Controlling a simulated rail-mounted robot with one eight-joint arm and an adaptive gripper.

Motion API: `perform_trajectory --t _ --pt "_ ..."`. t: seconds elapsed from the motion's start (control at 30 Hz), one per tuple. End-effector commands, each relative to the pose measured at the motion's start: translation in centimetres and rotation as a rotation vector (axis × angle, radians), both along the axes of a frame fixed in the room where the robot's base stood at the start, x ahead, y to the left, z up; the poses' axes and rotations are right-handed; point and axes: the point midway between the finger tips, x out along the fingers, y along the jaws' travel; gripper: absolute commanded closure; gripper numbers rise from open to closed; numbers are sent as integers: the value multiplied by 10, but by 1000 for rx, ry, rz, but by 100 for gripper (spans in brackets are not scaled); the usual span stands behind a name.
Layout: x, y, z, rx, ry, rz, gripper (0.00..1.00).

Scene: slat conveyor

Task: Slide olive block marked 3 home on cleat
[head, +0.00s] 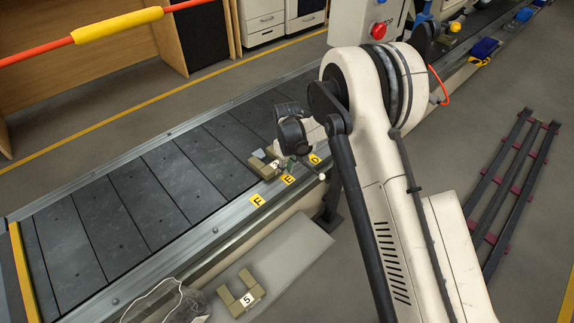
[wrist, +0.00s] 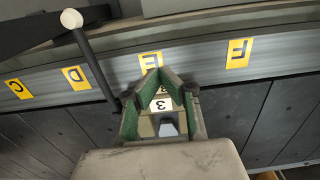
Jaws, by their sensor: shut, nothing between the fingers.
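The olive block marked 3 (head: 263,167) lies on the dark slats by the near rail of the conveyor, close to the yellow E and F labels. In the wrist view its white "3" label (wrist: 162,105) shows between my fingers. A blue-grey cleat (wrist: 168,128) sits at the notch of the block, on the side away from the rail; how deep it sits cannot be told. My gripper (wrist: 152,72) is shut and empty, its green-padded fingertips meeting above the block's rail side. In the head view my gripper (head: 291,163) is at the block's right, partly hidden by my arm.
A second olive block, marked 5 (head: 249,299), lies on a grey shelf (head: 290,250) beside the conveyor. A clear bag-like thing (head: 170,303) is at the lower left. A thin post with a pale round tip (wrist: 72,18) stands near label D. Slats to the left are clear.

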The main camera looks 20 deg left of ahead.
Motion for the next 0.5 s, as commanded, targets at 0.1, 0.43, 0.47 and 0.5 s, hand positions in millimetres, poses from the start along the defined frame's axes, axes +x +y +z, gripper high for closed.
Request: perform_trajectory --t 0.1,0.43,0.47,0.5 --pt "0 0 -26 0 0 0 100" --pt "12 22 -52 0 0 0 100" --pt "14 25 -51 0 0 0 100" --pt "16 28 -51 0 0 0 100"
